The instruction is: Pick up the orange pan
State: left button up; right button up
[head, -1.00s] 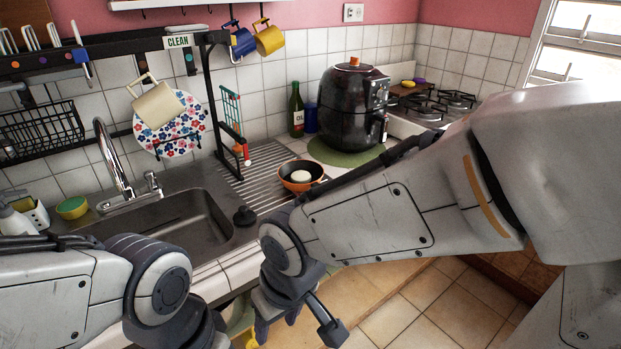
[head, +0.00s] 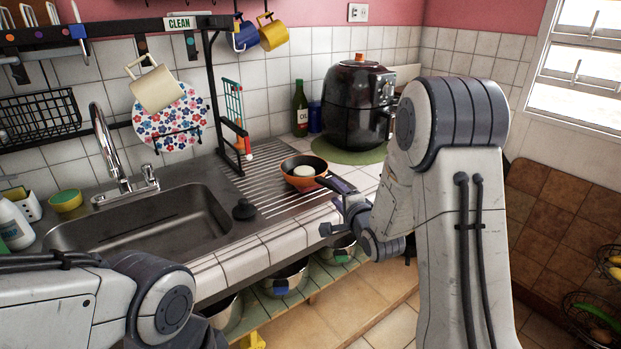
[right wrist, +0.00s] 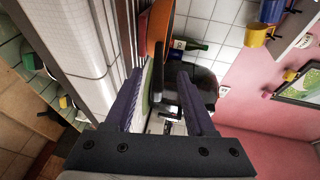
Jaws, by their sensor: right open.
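The orange pan (head: 290,184) sits on the ribbed drainboard right of the sink, dark inside, with a pale round thing in it. In the right wrist view the pan (right wrist: 157,30) is ahead at the top, and a dark handle runs from it toward the space between my fingers. My right gripper (head: 335,206) is open beside the pan at the counter's front edge; in the wrist view its two fingers (right wrist: 160,100) stand apart, not closed on the handle. My left arm shows at lower left, its gripper out of sight.
The sink (head: 165,222) with a black stopper (head: 244,210) lies left of the pan. A black air fryer (head: 357,105) on a green mat and a green bottle (head: 299,108) stand behind it. Metal pots (head: 285,279) sit on a shelf below the counter.

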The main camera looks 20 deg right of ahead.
aim_at(329, 187)
jog(key=w, duration=0.2)
jog(key=w+f+p, duration=0.1)
jog(key=w, duration=0.4)
jog(key=shift+w+a+f, duration=0.3)
jog(key=shift+w, duration=0.05)
jog(key=shift+c, duration=0.3)
grip_shut()
jog(key=shift+s, duration=0.1)
dwell(0.6)
jog(key=shift+r, duration=0.2)
